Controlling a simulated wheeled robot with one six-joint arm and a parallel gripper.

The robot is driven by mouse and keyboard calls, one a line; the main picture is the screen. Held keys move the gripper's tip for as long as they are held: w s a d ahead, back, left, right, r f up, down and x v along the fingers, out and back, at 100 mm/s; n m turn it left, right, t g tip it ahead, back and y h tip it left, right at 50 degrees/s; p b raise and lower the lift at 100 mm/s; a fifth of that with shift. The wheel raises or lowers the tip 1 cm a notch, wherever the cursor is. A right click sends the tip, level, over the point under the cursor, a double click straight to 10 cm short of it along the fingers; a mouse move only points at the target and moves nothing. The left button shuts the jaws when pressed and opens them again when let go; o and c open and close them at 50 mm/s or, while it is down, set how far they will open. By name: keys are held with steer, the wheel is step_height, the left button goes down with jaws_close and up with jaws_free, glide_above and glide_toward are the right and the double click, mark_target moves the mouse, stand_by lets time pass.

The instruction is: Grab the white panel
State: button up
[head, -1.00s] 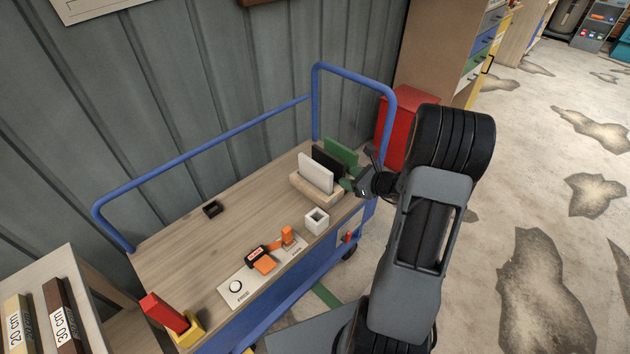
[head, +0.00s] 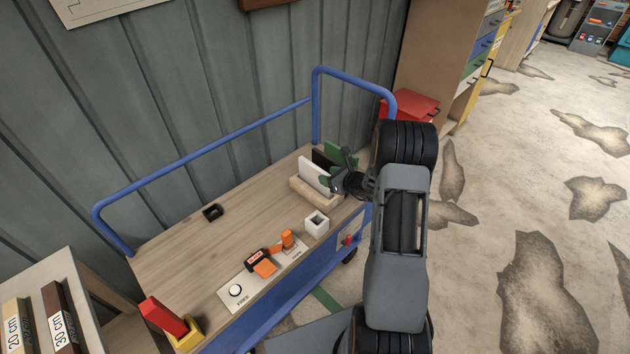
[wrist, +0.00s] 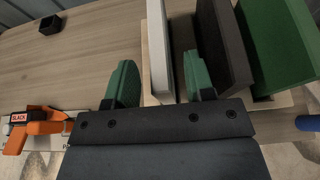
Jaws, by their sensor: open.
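The white panel (head: 314,174) stands upright in a light wooden holder (head: 318,199) on the cart top, in front of a black panel (head: 326,158) and a green panel (head: 342,152). In the wrist view the white panel (wrist: 158,55) lies between the green fingertips of my gripper (wrist: 160,85). One finger is on its left, apart from it, and the other is on its right, close to it, near the black panel (wrist: 222,45). My gripper is open. In the head view my gripper (head: 340,174) covers the panel's right end.
A small black box (head: 213,212) sits further left. A blue rail (head: 215,155) runs along the cart's back.

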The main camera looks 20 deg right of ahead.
steer(key=shift+x, duration=1.1)
jaws_close()
